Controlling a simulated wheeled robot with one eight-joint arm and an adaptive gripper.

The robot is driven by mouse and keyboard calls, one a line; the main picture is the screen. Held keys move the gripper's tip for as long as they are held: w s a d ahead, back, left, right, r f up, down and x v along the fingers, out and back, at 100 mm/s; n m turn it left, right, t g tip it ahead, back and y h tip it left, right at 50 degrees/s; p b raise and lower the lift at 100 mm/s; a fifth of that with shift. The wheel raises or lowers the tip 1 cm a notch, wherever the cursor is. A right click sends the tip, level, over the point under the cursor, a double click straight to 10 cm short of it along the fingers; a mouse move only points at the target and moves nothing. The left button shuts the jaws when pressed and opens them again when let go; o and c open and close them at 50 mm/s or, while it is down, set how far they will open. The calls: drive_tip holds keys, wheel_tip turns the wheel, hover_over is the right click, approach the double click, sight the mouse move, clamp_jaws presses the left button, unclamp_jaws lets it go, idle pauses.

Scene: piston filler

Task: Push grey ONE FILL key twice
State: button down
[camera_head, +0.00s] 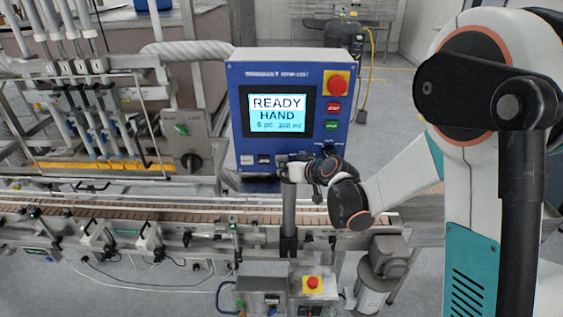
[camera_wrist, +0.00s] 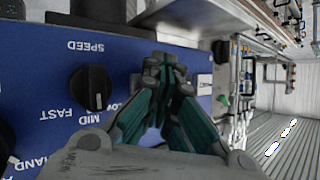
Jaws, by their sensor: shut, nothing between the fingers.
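The blue control panel (camera_head: 236,120) faces me, with a lit screen (camera_head: 276,112) reading READY HAND. Along its lower edge are a light key (camera_head: 246,159) and a darker key (camera_head: 264,159). I cannot read their labels, so I cannot tell which is ONE FILL. My gripper (camera_head: 284,162) is at the panel's lower edge, right of these keys, and hides the surface behind it. In the wrist view my gripper (camera_wrist: 165,66) is shut and empty, its fingertips over the panel. A light key (camera_wrist: 204,83) shows just right of the fingertips. Contact cannot be told.
A black speed knob (camera_wrist: 91,90) sits left of my fingers in the wrist view. A red emergency button (camera_head: 336,84), a red key (camera_head: 333,107) and a green key (camera_head: 331,126) line the panel's right side. The conveyor (camera_head: 170,212) runs below.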

drive_tip(key=shift+s, duration=0.1)
drive_tip(key=shift+s+b, duration=0.35)
drive_tip(key=shift+s, duration=0.4)
drive_tip(key=s+b, duration=0.1)
drive_tip(key=s, duration=0.4)
drive_tip(key=shift+a, duration=0.15)
idle(0.7)
